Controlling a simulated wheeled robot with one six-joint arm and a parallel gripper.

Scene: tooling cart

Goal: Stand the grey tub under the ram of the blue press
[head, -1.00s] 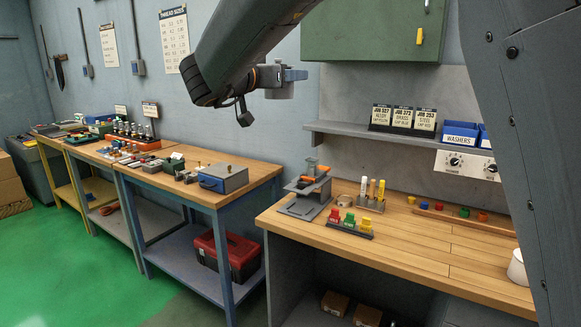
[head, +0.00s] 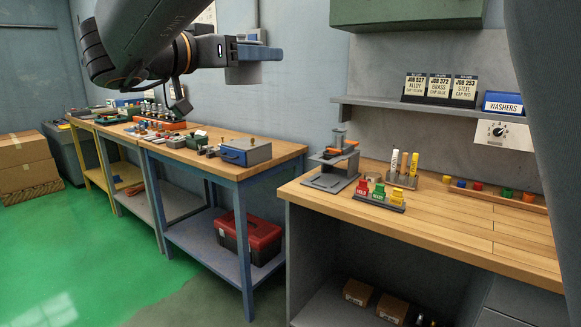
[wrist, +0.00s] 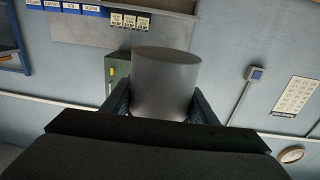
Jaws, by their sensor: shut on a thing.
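My gripper (head: 268,53) is raised in front of the wall, above the benches. It is shut on the grey tub (head: 243,76), a plain cylinder that fills the middle of the wrist view (wrist: 165,85) between my two fingers. The tub is in the air, clear of any surface. A small press-like stand (head: 333,170) with a grey frame and an orange part stands at the left end of the near wooden bench (head: 440,222). It looks grey rather than blue, and I cannot tell whether it is the blue press. No clearly blue press shows.
Beside the stand are a rack with red, green and yellow blocks (head: 380,197) and a holder with upright tubes (head: 402,178). The far bench (head: 275,162) carries a blue-fronted box (head: 245,152). A shelf (head: 390,104) hangs above. Green floor (head: 120,260) is open at left.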

